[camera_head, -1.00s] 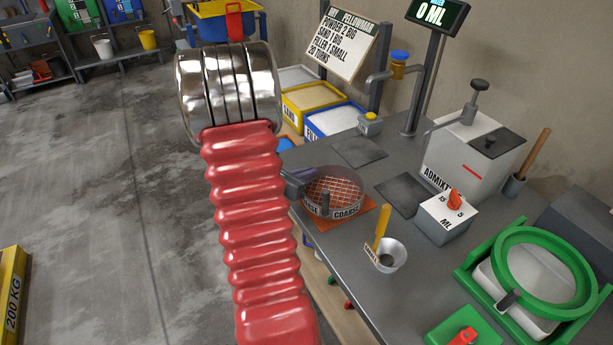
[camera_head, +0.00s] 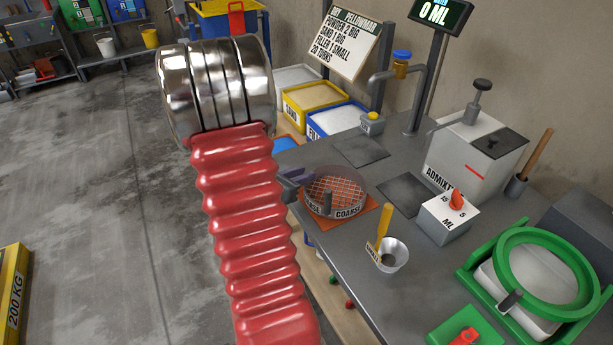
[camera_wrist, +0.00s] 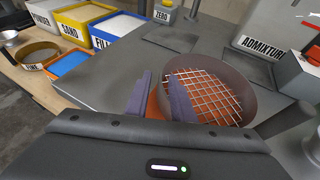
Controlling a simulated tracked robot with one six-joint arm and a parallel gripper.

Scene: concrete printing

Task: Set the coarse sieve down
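The coarse sieve (camera_head: 348,211) is a round grey-brown ring with an orange-backed wire mesh and a "COARSE" label. It sits level on an orange mat (camera_head: 377,219) on the grey bench, and also shows in the wrist view (camera_wrist: 238,108). My gripper (camera_head: 297,176) is at the sieve's left rim. In the wrist view, my two purple-grey fingers (camera_wrist: 161,98) stand apart with orange showing between them. The right finger overlaps the sieve in the picture; I cannot tell whether it touches. A dark upright post (camera_head: 327,203) shows at the sieve's front.
Dark pads (camera_head: 405,193) lie behind. A fine sieve (camera_wrist: 37,54) sits left on a wooden shelf.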

